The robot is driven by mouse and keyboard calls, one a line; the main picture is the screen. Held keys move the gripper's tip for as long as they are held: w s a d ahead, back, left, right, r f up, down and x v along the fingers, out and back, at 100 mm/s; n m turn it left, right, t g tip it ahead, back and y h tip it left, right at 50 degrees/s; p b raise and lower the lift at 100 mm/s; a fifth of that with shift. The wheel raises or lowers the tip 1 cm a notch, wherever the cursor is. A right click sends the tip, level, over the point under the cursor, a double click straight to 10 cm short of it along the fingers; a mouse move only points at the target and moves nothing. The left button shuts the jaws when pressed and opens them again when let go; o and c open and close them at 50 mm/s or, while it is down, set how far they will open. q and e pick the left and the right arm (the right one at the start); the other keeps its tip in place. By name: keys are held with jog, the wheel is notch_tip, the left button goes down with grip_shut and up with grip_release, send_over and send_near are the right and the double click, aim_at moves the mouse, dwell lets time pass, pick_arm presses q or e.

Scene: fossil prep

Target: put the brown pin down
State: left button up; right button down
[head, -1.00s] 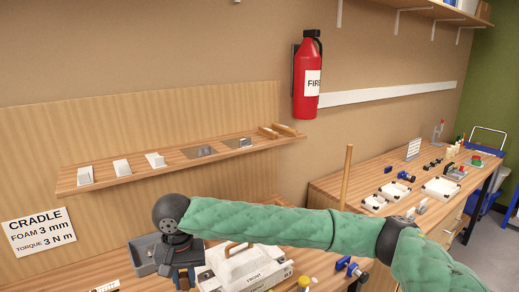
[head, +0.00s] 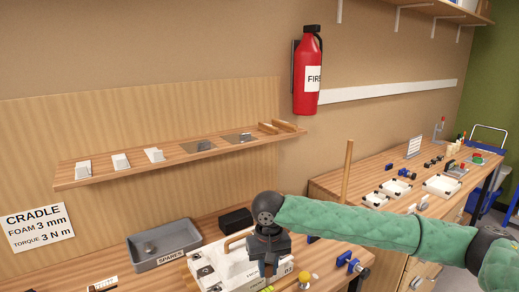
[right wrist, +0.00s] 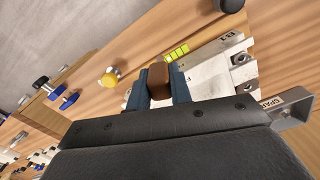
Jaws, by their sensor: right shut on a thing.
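My right gripper (head: 267,268) is shut on the brown pin (right wrist: 160,77). In the right wrist view the pin's brown, block-like end shows between the two dark blue fingers (right wrist: 159,86). The rest of the pin is hidden by the gripper. In the head view the gripper points down, in front of the right part of the white case (head: 213,273). I cannot tell whether the pin touches anything below. My left gripper is not in view.
A grey SPARES tray (head: 180,259) with a small grey part inside stands left of the case. A black block (head: 235,220) sits behind it. A yellow knob (head: 303,279) and blue clamps (head: 350,263) are to the right. Bare wood shows around the knob.

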jog(key=w+d+f+m+b, duration=0.1)
jog(key=d+f, duration=0.5)
jog(key=d, duration=1.2)
jog(key=shift+w+d+f+m+b, duration=0.15)
jog(key=shift+w+m+b, duration=0.05)
jog(key=shift+m+b, duration=0.65)
